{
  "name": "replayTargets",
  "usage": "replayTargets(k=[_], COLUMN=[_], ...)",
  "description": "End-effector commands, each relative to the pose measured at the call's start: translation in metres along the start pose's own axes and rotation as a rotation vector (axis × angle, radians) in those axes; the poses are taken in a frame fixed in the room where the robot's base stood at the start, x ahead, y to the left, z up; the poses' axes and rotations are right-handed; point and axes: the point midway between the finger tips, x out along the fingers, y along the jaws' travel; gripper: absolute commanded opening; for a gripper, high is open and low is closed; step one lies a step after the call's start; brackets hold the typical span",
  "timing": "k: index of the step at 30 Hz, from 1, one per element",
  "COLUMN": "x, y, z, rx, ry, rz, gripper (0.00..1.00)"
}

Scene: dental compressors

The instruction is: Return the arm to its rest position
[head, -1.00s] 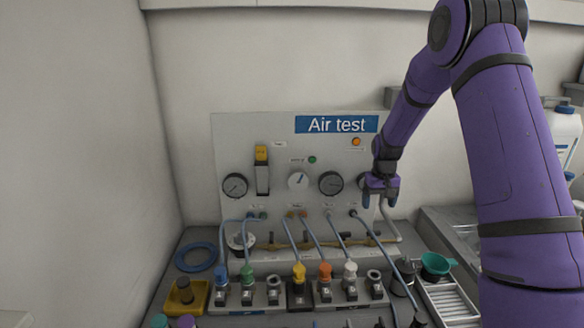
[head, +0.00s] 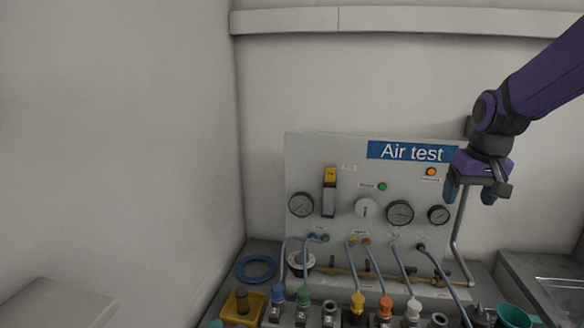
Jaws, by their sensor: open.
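My purple arm (head: 545,85) comes in from the right edge in the head view. My gripper (head: 470,190) hangs at the right, its two blue fingers pointing down, apart and with nothing between them. It appears in front of the right edge of the Air test panel (head: 300,165), above the bench and right of the gauges. The rest of the arm is out of the picture.
The panel carries gauges (head: 400,213), a white knob (head: 366,208) and several hoses. Coloured connectors (head: 358,302) stand along the bench front. A blue ring (head: 256,269), a yellow box (head: 230,308) and a green cup (head: 515,316) lie nearby.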

Motion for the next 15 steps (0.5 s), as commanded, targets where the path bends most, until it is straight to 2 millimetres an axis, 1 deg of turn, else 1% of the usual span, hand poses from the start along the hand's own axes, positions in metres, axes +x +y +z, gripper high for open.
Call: replayTargets(k=[1,6,12,15], x=[-0.012,-0.043,-0.072,-0.083], y=[-0.004,-0.014,-0.024,-0.028], z=[0.010,0.043,0.086,0.108], rx=[-0.007,-0.023,-0.042,-0.051], ry=[0.017,0.058,0.107,0.131], rz=[-0.001,-0.005,-0.011,-0.014], gripper=[0.77,0.77,0.77,0.77])
